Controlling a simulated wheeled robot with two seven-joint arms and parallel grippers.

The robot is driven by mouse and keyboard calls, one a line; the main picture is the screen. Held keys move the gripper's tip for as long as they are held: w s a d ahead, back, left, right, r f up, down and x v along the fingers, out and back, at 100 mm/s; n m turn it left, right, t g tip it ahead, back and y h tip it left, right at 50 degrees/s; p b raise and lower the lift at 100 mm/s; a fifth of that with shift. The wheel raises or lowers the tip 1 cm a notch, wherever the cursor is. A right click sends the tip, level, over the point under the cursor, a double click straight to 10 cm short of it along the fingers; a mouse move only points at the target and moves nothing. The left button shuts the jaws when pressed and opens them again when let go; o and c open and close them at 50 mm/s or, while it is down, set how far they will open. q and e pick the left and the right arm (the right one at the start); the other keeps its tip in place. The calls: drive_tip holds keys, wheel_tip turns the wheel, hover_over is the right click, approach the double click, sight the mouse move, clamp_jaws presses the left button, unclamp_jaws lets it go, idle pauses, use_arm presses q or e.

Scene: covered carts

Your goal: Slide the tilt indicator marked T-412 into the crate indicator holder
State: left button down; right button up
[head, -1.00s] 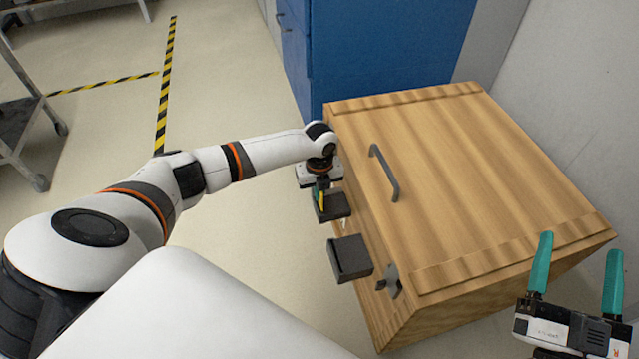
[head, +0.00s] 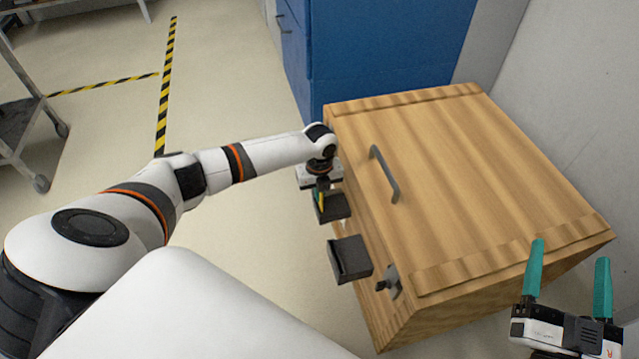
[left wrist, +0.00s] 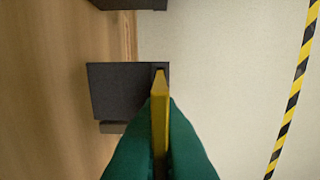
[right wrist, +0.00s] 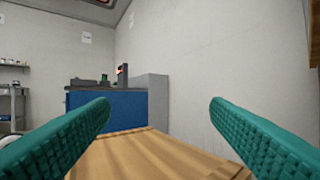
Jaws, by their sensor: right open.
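My left gripper (head: 320,196) is at the crate's left side, with its teal fingers shut on a thin yellow tilt indicator (left wrist: 161,115). No T-412 marking is readable. In the left wrist view the indicator's far end overlaps the right edge of a dark grey holder (left wrist: 115,88), by a small notch; I cannot tell whether it is inside. This holder also shows in the head view (head: 334,208), partly behind the gripper. The wooden crate (head: 460,180) is closed. My right gripper (head: 568,275) is open and empty near the crate's front right corner.
A second dark box (head: 350,258) sits on the same crate side, nearer me, beside a metal latch (head: 389,281). A grey handle (head: 384,173) is on the crate. A blue cabinet (head: 385,50) stands behind.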

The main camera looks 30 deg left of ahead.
use_arm(q)
drive_tip(key=shift+f, duration=0.3)
use_arm(e)
drive_tip(key=shift+s+a+r+t+y, duration=0.15)
drive_tip(key=shift+r+t, duration=0.1)
drive_tip(key=shift+r, duration=0.2)
drive_tip(key=shift+s+r+t+y, duration=0.15)
drive_tip(key=shift+r+t, duration=0.1)
drive_tip(key=shift+r, duration=0.2)
use_arm(q)
drive_tip(key=shift+f+b, duration=0.15)
drive_tip(key=shift+b, duration=0.15)
use_arm(e)
drive_tip(key=shift+r, duration=0.1)
use_arm(q)
drive_tip(key=shift+f, duration=0.1)
use_arm(e)
drive_tip(key=shift+r+t, duration=0.15)
drive_tip(key=shift+t, duration=0.15)
use_arm(q)
drive_tip(key=shift+f+b, duration=0.4)
drive_tip(key=shift+f, duration=0.5)
use_arm(e)
drive_tip(key=r+t, duration=0.1)
drive_tip(key=s+r+t, duration=0.1)
drive_tip(key=s+r+t+y, duration=0.1)
drive_tip(key=shift+s+r, duration=0.25)
drive_tip(key=shift+r, duration=0.1)
